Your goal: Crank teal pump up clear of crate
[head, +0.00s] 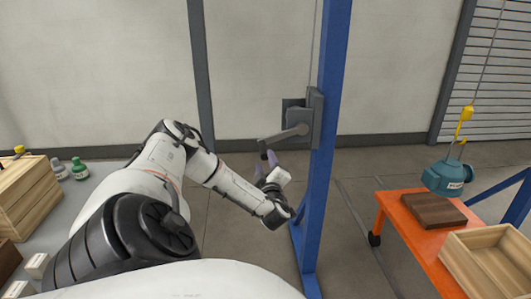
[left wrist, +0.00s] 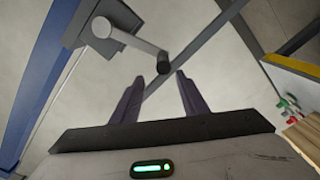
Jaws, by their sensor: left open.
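The teal pump (head: 447,177) hangs from a yellow hook (head: 464,117) on a cable at the right, above the orange cart. The open wooden crate (head: 492,262) stands on the cart, in front and to the right of the pump. A grey winch (head: 313,117) is fixed to the blue post, and its crank arm (head: 286,134) points left, ending in a dark handle (head: 263,151). My left gripper (head: 266,170) is open and empty just below the handle. In the left wrist view the handle (left wrist: 164,68) shows beyond and between the open fingertips (left wrist: 159,80), apart from them. My right gripper is not in view.
The blue post (head: 328,110) stands just right of my left gripper. The orange cart (head: 410,228) carries a dark brown block (head: 433,210) below the pump. A grey table at the left holds a wooden box (head: 28,195) and bottles (head: 79,168).

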